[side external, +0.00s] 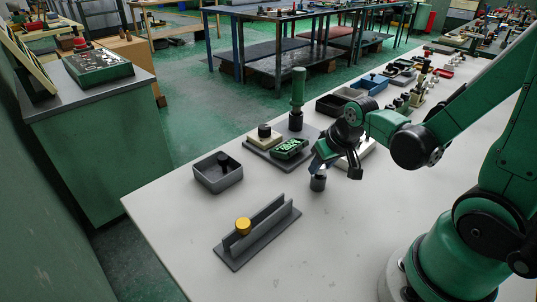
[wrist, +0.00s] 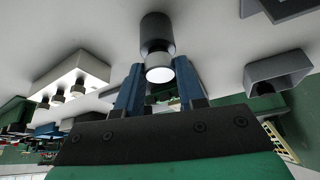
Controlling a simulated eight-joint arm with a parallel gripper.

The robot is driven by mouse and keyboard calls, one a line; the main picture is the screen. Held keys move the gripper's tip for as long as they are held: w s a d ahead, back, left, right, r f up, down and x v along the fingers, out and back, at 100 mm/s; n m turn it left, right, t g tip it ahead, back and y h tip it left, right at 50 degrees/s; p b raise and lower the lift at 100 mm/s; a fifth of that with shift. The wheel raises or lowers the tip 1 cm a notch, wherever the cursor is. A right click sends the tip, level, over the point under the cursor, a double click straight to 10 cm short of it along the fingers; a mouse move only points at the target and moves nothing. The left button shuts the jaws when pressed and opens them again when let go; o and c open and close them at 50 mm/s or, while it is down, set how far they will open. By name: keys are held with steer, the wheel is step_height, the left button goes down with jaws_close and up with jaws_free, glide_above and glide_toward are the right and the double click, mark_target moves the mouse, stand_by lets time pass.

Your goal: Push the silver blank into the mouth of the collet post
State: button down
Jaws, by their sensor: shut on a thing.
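My gripper (wrist: 159,88) has its two blue fingers on either side of the silver blank (wrist: 158,68), shut on it. The blank's pale round face is towards the wrist camera. Directly beyond it, in line, is the collet post (wrist: 155,28), a dark grey cylinder with a narrower black collar. The blank appears against the collar; how deep it sits in the mouth is hidden. In the side view the post (side external: 318,184) stands upright on the pale table, and my gripper (side external: 319,169) is at its top.
A grey tray (side external: 220,183) with a dark knob is to the left. A grey slotted rail (side external: 258,240) holds a yellow disc (side external: 243,225) in front. A dark board (side external: 270,158) carries a green block (side external: 289,149) and a tall green-topped post (side external: 298,90).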

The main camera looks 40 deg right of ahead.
steer(key=shift+f, duration=0.3)
steer(key=shift+r, duration=0.15)
steer(key=shift+r, duration=1.45)
steer(key=shift+f, duration=1.6)
stand_by(0.3)
steer(key=shift+c, duration=2.2)
jaws_free()
steer(key=shift+v, duration=2.8)
